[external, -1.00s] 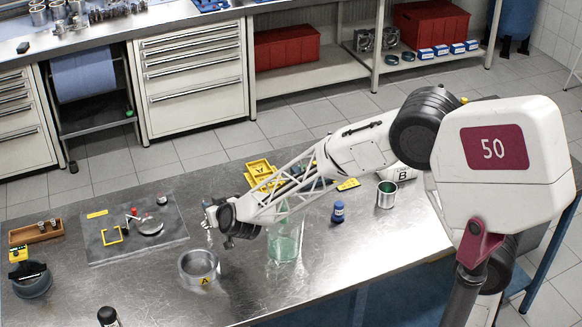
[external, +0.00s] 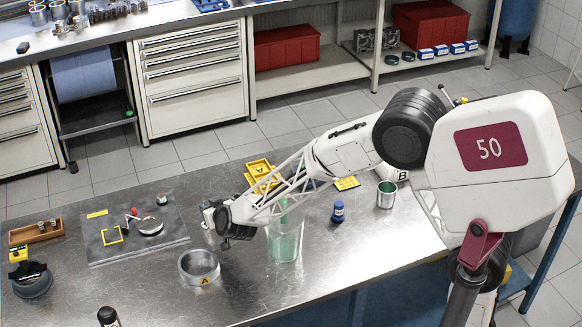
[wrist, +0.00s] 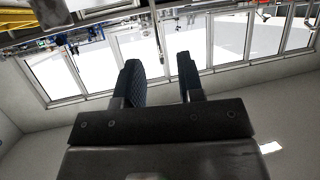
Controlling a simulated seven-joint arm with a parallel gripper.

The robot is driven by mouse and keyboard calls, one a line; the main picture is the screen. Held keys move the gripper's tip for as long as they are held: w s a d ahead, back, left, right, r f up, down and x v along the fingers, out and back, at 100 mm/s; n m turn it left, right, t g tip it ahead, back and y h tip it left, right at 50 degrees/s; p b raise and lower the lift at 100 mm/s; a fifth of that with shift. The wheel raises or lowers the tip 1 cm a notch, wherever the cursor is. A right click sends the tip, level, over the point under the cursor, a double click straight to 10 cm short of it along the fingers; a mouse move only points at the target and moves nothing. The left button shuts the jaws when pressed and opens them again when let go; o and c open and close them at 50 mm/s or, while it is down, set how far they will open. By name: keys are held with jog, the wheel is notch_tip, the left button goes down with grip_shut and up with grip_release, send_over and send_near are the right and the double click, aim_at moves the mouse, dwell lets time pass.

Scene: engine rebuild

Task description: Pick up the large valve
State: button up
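I cannot pick out the large valve for certain. A silver disc-shaped part (external: 151,227) lies on the grey mat (external: 105,245) at the left of the bench, with a small red-topped piece beside it; it may be the valve, but it is too small to tell. My gripper (external: 207,213) is above the bench, to the right of the mat, pointing left in the external view. In the wrist view my gripper's two fingers (wrist: 163,80) stand apart with nothing between them, facing bright windows.
A metal ring marked A (external: 205,280) and a clear glass vessel (external: 285,247) stand near my wrist.

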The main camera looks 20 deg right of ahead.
jog(key=shift+w, duration=0.15)
jog(key=shift+x, duration=2.5)
jog(key=shift+c, duration=0.3)
grip_shut()
